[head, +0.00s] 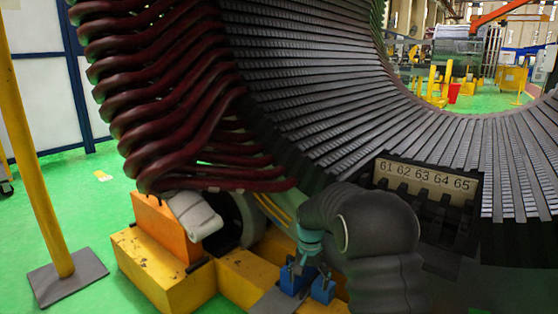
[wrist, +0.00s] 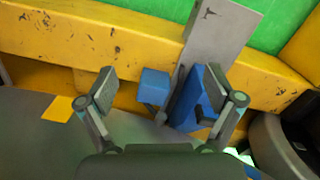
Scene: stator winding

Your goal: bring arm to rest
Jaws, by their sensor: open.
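My gripper (wrist: 162,88) is open in the wrist view, its two fingers spread wide with nothing held between the pads. A small blue block (wrist: 154,86) and a larger blue piece with a notch (wrist: 192,100) show between and beyond the fingers. I cannot tell whether the fingers touch them. In the head view my dark-sleeved arm bends down at the lower middle, and its end is just above two blue blocks, the left one (head: 292,280) and the right one (head: 323,289). The fingers themselves are not clear there.
The large stator (head: 330,100) with dark red coils (head: 165,90) fills the view close behind my arm. A number plate (head: 427,181) reads 61 to 65. A yellow base (head: 160,270) lies below. A yellow post (head: 35,150) stands left on open green floor (head: 100,205).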

